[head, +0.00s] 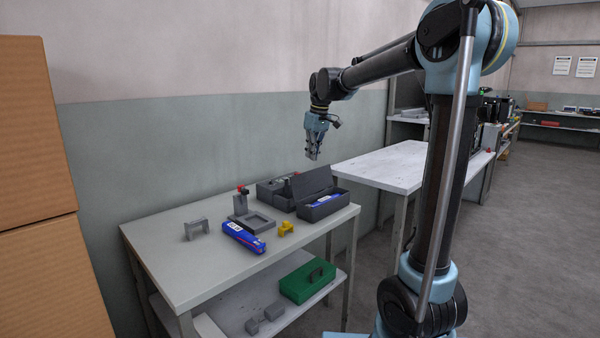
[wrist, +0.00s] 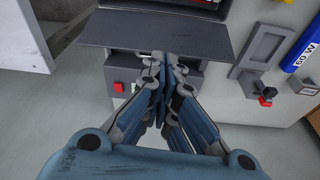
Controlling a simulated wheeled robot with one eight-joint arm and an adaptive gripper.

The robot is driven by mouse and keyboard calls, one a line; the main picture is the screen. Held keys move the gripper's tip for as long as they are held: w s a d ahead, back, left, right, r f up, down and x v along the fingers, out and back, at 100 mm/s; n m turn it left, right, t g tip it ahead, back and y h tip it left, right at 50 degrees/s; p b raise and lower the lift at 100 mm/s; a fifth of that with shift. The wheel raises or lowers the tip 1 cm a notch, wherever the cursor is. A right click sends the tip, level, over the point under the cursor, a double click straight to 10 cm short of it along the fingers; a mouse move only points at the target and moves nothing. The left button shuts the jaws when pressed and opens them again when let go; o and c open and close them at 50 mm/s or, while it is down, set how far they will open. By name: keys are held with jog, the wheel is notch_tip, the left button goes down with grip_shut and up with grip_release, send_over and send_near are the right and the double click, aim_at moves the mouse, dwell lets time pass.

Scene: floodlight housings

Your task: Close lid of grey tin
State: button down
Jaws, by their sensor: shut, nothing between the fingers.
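The grey tin (head: 325,210) stands at the right end of the workbench, with a blue item (head: 326,200) inside. Its lid (head: 311,183) is open and tilted up at the back side. In the wrist view the lid (wrist: 210,36) is a broad dark plate, with part of the tin (wrist: 170,4) at the top edge. My gripper (head: 313,156) hangs above the lid, pointing down, empty and shut. In the wrist view its closed fingertips (wrist: 163,58) overlap the lid's lower edge; I cannot tell whether they touch it.
A grey box (head: 268,190) is behind the tin; its red button (wrist: 119,87) shows in the wrist view. A grey fixture with a red knob (head: 240,190), a blue pack (head: 243,238), a yellow piece (head: 286,228) and a grey bracket (head: 196,229) share the bench (head: 160,250).

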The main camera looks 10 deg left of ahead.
aim_at(311, 181)
jog(key=w+a+n, duration=0.1)
jog(key=w+a, duration=0.3)
jog(key=a, duration=0.2)
notch_tip(311, 181, down, 8)
jog(key=s+d, duration=0.1)
jog(key=shift+r, duration=0.15)
dwell(0.5)
jog(key=shift+s+r+y, duration=0.1)
jog(key=shift+s+y, duration=0.05)
jog(key=shift+y, duration=0.15)
